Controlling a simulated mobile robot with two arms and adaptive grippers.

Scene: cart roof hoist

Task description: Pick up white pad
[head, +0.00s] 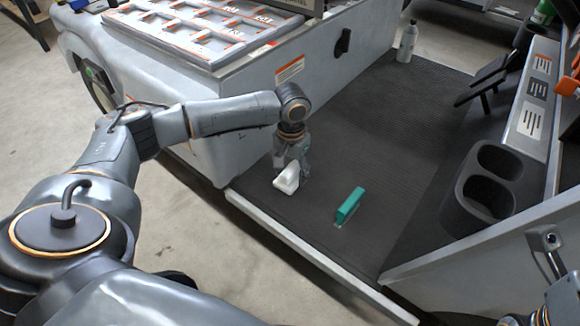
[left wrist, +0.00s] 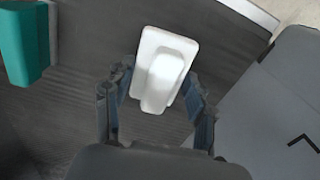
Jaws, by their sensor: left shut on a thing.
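The white pad (head: 287,178) is at the fingertips of my left gripper (head: 291,165), over the dark floor of the cart near its front edge. In the left wrist view the white pad (left wrist: 164,68) shows a flat plate with a raised grip, and the fingers of my left gripper (left wrist: 160,105) stand on both sides of it. The left gripper is shut on the pad. Whether the pad touches the floor I cannot tell. My right gripper is not clearly visible; only part of my right arm shows at the lower right edge.
A grey bottle (head: 407,42) stands at the back. A cup holder (head: 487,185) and pedals (head: 487,80) are at the right. The middle floor is clear.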

